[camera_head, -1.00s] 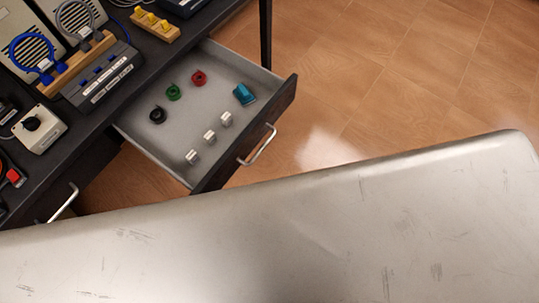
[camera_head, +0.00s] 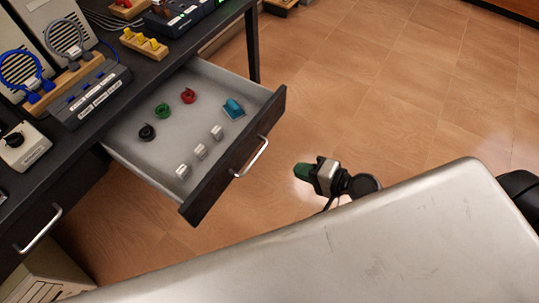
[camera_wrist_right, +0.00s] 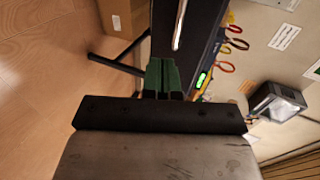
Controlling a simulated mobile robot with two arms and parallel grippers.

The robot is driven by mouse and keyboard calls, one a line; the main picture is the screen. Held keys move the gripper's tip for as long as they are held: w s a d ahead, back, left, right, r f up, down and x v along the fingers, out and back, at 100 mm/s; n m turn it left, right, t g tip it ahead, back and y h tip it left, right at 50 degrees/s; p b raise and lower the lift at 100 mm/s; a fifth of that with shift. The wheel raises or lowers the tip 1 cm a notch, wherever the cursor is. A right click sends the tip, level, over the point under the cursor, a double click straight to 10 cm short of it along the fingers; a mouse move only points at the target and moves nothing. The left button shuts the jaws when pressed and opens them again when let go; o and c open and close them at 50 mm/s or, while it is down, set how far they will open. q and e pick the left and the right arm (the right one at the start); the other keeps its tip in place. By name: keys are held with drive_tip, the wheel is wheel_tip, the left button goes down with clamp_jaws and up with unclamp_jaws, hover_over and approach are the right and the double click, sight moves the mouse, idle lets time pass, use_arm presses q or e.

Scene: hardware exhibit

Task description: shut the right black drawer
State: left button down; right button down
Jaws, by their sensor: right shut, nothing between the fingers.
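The right black drawer (camera_head: 230,165) is pulled open from under the dark table in the head view. My left gripper is not in view.
The dark table (camera_head: 185,52) carries speakers, a grey device (camera_head: 92,97) and a wooden block with yellow pieces (camera_head: 145,43). Another drawer handle (camera_head: 38,231) shows at the lower left. The tiled floor (camera_head: 390,80) right of the drawer is clear.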

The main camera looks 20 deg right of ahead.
drive_tip(key=r+p+x, duration=0.1)
drive_tip(key=r+x, duration=0.1)
drive_tip(key=x, duration=0.7)
drive_tip(key=shift+w+a+p, duration=0.3)
drive_tip(key=shift+w+a, duration=0.1)
drive_tip(key=shift+w, duration=0.15)
drive_tip(key=shift+f, duration=0.15)
